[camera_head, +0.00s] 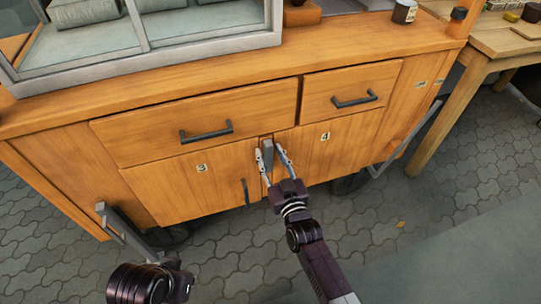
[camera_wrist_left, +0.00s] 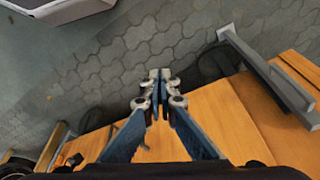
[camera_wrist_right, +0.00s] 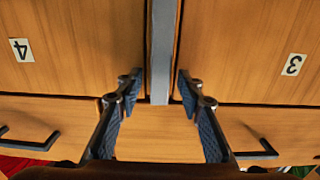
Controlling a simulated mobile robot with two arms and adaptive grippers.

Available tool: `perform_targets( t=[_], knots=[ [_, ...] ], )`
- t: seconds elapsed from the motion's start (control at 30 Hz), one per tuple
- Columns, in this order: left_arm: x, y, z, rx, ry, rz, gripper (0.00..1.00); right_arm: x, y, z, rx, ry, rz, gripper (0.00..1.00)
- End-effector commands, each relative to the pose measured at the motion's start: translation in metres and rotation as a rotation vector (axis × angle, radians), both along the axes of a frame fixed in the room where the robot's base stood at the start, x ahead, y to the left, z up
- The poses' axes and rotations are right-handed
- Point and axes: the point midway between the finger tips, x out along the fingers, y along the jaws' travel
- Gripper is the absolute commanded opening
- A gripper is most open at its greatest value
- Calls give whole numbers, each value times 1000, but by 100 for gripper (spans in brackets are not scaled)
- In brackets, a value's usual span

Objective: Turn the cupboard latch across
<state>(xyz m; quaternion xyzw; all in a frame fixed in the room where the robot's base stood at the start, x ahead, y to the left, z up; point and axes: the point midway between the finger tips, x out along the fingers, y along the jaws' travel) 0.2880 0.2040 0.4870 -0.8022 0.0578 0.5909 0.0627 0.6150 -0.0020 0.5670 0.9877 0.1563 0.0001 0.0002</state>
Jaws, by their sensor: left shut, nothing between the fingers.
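The latch is a grey bar (camera_head: 267,153) standing upright at the seam between cupboard doors 3 (camera_head: 190,183) and 4 (camera_head: 335,150). It also shows in the right wrist view (camera_wrist_right: 161,55), where the picture is upside down. My right gripper (camera_head: 271,157) is open, with one finger on each side of the bar. In the right wrist view (camera_wrist_right: 157,84) there is a gap on both sides, narrower on the right; I see no clear contact. My left gripper (camera_wrist_left: 158,80) is shut and empty, over the paving beside the wooden furniture.
Two drawers with dark handles (camera_head: 206,131) (camera_head: 355,99) sit above the doors. Door 3 has a dark upright handle (camera_head: 245,191). A grey metal bar (camera_head: 122,232) sticks out at lower left. A wooden table (camera_head: 470,50) stands at right. Paving (camera_head: 450,190) is clear at right.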

Motion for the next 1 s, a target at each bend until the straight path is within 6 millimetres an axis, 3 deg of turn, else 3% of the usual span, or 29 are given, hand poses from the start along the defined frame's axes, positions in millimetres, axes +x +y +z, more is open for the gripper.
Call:
perform_targets(
  t=[0.13,0.43,0.83,1.0],
  knots=[
    [0,0,0,0,0,0,0,0,0,0,0,0,0,34],
    [0,0,0,0,0,0,0,0,0,0,0,0,0,1],
    [2,0,-1,-1,-5,0,0,0,-2,0,47,16,1,0],
    [5,-1,-16,0,6,-2,0,1,-5,0,138,47,1,0]
  ],
)
